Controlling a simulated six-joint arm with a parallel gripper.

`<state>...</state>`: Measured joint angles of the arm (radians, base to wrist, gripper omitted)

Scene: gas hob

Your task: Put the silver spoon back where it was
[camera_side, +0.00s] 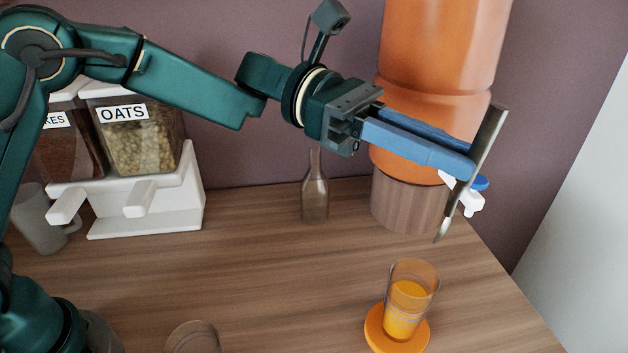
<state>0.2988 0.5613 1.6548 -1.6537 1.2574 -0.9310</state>
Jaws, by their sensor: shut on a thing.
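The silver spoon (487,138) is in my gripper (468,164), high above the counter at the right. My gripper's blue fingers reach in from the left and are shut on it. The spoon hangs at a slant, its upper end leaning right and its narrow lower end pointing down and left. I cannot make out the shape of its bowl from this side. Its lower end is in the air, above and to the right of a glass of orange juice (405,308) in the picture.
The glass stands on an orange coaster (377,338). A large orange dispenser (440,60) on a round wooden base (405,205) has a white and blue tap (472,200). A bottle (314,190), cereal dispenser (135,135) and mug (40,222) stand left. The middle counter is clear.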

